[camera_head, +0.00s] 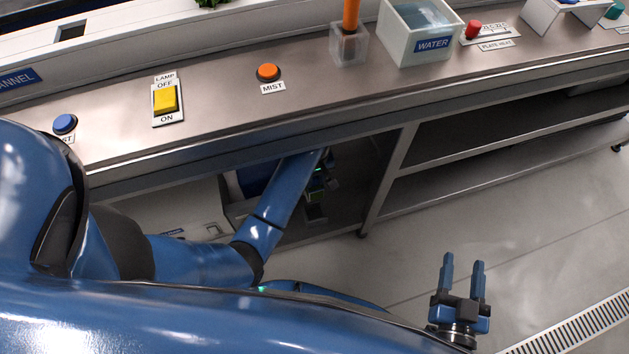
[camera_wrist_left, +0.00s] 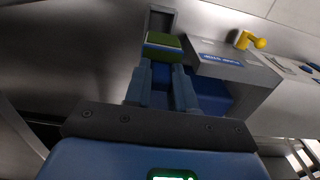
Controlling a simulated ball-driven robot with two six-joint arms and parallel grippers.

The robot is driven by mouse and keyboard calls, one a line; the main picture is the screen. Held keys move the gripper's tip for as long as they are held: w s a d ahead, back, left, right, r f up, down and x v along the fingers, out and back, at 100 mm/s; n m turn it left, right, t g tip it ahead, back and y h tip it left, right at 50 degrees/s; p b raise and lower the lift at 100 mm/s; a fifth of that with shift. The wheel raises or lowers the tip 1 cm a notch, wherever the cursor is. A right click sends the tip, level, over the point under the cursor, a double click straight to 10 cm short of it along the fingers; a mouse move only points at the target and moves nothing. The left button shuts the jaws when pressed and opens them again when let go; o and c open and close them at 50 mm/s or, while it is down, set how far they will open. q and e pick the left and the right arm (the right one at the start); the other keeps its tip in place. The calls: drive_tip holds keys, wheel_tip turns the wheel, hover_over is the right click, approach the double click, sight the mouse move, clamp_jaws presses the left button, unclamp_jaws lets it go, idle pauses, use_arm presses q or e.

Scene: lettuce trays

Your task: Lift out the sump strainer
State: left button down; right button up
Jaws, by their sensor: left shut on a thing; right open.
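My left arm reaches under the counter. In the left wrist view my left gripper (camera_wrist_left: 162,68) is shut on a green block-like piece with a pale band (camera_wrist_left: 163,42), which looks like the strainer; I cannot be sure. Green also shows beside the gripper in the head view (camera_head: 316,197), where the arm partly hides my left gripper (camera_head: 322,183). A grey, blue-labelled box (camera_wrist_left: 262,88), possibly the sump, stands right of the piece in the wrist view. My right gripper (camera_head: 463,262) is open and empty above the floor at lower right.
The counter edge (camera_head: 250,143) overhangs my left arm. A shelf leg (camera_head: 385,185) stands to its right. A yellow valve handle (camera_wrist_left: 250,40) sits beyond the grey box. The floor around my right gripper is clear, with a drain grate (camera_head: 585,325) nearby.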

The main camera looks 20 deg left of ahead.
use_arm(q)
wheel_tip(320, 180, up, 2)
drive_tip(key=shift+r+p, duration=0.1)
drive_tip(key=shift+p, duration=0.55)
drive_tip(key=shift+r+p, duration=2.5)
drive_tip(key=shift+p, duration=0.5)
